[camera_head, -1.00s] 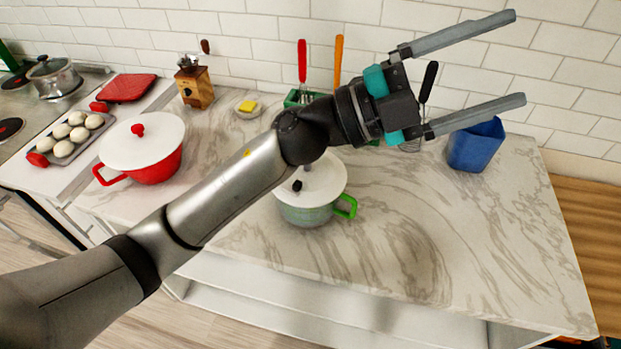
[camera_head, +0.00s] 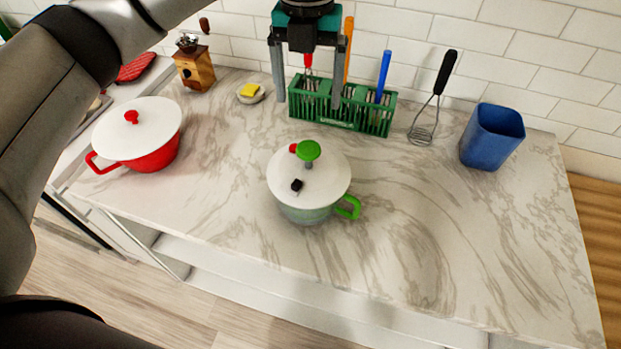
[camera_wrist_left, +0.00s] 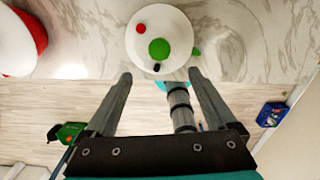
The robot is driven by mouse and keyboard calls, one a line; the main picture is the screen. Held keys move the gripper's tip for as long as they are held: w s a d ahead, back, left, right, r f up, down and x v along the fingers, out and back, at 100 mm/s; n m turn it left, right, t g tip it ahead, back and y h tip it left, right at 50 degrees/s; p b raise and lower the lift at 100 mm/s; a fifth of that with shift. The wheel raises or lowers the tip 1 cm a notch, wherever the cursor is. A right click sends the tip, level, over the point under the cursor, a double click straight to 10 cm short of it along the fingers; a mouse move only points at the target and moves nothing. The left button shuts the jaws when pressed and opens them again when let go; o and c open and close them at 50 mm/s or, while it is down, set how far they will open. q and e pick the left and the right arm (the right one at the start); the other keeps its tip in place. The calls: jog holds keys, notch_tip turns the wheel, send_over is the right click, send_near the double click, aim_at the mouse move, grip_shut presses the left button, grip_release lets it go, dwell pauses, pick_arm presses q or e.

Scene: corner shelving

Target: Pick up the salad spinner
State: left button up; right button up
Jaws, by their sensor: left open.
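The salad spinner (camera_head: 322,178) stands upright on the marble counter, with a white lid, a green top knob, small red and black knobs and a green side handle. It also shows at the top of the left wrist view (camera_wrist_left: 176,22). My left gripper (camera_head: 309,103) points downward, open and empty, behind and above the spinner in the head view. In the left wrist view the open fingers (camera_wrist_left: 160,74) lie below the spinner in the picture, with nothing between them. They appear apart from it. My right gripper is not in view.
A red pot with a white lid (camera_head: 152,151) stands to the left. Behind are a wooden grinder (camera_head: 195,70), a yellow block on a dish (camera_head: 250,92), a green utensil basket (camera_head: 365,117), a whisk (camera_head: 425,125) and a blue container (camera_head: 487,145). The right front counter is clear.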

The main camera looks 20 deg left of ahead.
aim_at(309, 147)
pick_arm(q)
notch_tip(309, 147, down, 10)
jog(key=shift+r+p, duration=0.25)
jog(key=shift+p, duration=0.15)
jog(key=shift+f+p, duration=0.5)
jog(key=shift+f, duration=2.2)
jog(key=shift+c, duration=0.3)
grip_shut()
jog(key=shift+w+r, duration=0.1)
